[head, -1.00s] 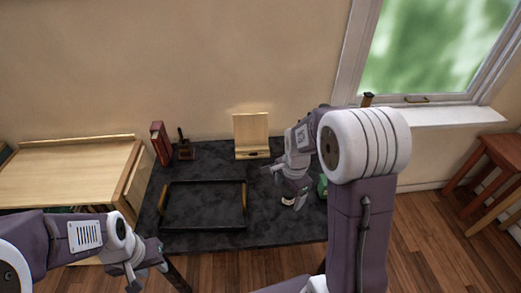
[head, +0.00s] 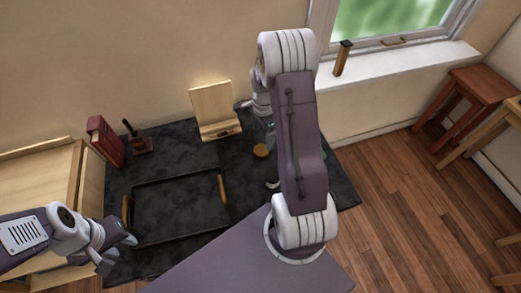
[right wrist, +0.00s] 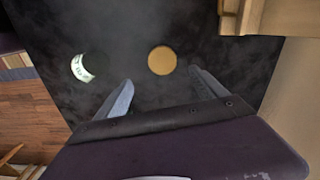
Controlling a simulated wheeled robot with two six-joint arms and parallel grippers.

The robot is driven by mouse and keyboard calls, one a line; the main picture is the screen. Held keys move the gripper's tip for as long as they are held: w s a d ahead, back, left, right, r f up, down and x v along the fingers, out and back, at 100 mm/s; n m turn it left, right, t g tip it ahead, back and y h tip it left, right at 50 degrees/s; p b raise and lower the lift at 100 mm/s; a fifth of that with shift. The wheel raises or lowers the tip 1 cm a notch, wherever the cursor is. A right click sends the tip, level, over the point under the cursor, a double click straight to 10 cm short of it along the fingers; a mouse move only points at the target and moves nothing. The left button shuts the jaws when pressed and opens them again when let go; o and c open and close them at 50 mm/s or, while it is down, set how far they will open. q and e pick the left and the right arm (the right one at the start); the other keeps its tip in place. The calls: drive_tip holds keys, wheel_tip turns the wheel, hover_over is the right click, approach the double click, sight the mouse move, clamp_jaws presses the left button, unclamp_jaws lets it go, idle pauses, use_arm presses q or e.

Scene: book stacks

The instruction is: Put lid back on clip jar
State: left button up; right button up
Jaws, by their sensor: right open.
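A flat round tan disc (head: 262,150), probably the lid, lies on the dark table beside my right arm. It also shows in the right wrist view (right wrist: 162,60), ahead of and between the fingertips, not held. A white curved piece with dark marks (right wrist: 82,68) is left of it; it also shows in the head view (head: 272,184). I cannot tell whether it belongs to the clip jar. My right gripper (right wrist: 160,88) is open and empty; my arm mostly hides it in the head view. My left gripper (head: 117,250) is open and empty at the table's front left.
A black tray (head: 180,240) with tan handles fills the table's middle. A wooden stand (head: 214,108), red book (head: 105,140) and small dark wooden holder (head: 140,144) stand at the back. Wooden stools (head: 480,95) are at the right, beyond open floor.

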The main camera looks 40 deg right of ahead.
sight(261, 150)
wheel_tip(261, 150, down, 4)
drive_tip(key=shift+r, duration=0.15)
drive_tip(key=shift+w, duration=0.1)
drive_tip(key=f, duration=0.5)
drive_tip(key=shift+w+a+f, duration=0.1)
drive_tip(key=shift+w+f, duration=0.15)
drive_tip(key=c, duration=1.4)
drive_tip(key=shift+r, duration=0.1)
